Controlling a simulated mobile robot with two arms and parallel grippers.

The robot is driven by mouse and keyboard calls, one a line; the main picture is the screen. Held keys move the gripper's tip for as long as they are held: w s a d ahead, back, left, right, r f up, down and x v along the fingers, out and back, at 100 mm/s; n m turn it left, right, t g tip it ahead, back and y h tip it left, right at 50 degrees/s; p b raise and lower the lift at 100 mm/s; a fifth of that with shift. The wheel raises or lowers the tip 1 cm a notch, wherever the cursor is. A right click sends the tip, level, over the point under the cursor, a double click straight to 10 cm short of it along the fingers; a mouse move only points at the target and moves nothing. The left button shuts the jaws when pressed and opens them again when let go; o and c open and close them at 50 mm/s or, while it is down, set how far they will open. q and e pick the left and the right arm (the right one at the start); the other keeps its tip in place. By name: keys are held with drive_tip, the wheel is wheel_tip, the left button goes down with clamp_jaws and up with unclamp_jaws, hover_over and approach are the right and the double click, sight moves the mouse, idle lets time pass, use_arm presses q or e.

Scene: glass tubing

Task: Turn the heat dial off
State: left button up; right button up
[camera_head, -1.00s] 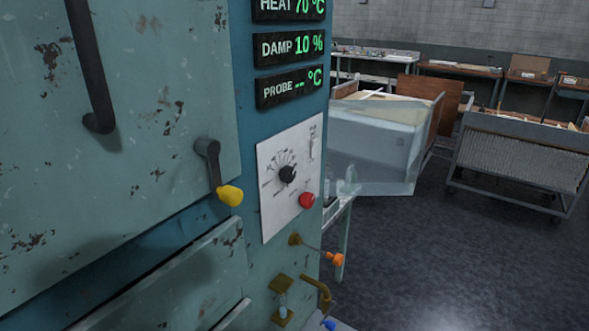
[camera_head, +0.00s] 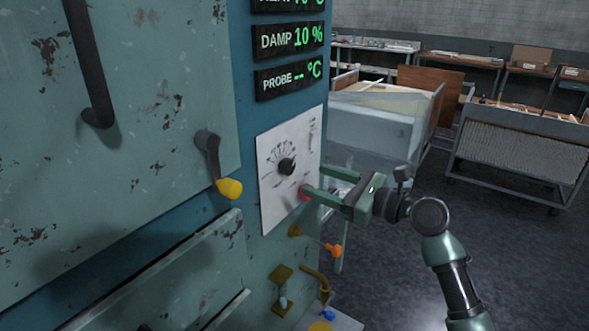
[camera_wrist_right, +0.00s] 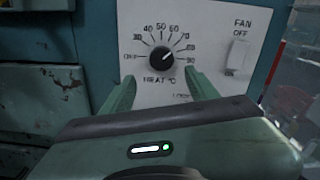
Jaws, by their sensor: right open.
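The heat dial (camera_head: 286,166) is a round black knob on a white panel (camera_head: 268,205) of the blue-green cabinet. In the right wrist view the dial (camera_wrist_right: 161,57) sits in a printed scale from OFF at left to 90 at right. Its pale mark points up and right, near 70. My right gripper (camera_head: 314,180) is open and empty, to the right of the dial and apart from it. In the wrist view its fingers (camera_wrist_right: 160,76) stand below the dial, one to each side. My left gripper is not in view.
A FAN switch (camera_wrist_right: 238,56) is right of the dial. A red button (camera_head: 304,193) is partly hidden by a finger. A yellow-tipped handle (camera_head: 228,188) is at left; an orange knob (camera_head: 333,250) and brass fittings (camera_head: 282,274) are below. Displays (camera_head: 290,40) hang above.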

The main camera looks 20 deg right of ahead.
sight(291, 168)
drive_tip(key=x, duration=0.2)
drive_tip(key=p+x, duration=0.1)
drive_tip(key=x, duration=0.1)
drive_tip(key=r+p+x, duration=0.1)
drive_tip(key=x, duration=0.2)
drive_tip(key=shift+d, duration=0.15)
drive_tip(key=shift+w+a+f, duration=0.1)
drive_tip(key=shift+w+a, duration=0.25)
drive_tip(key=shift+w, duration=0.05)
clamp_jaws()
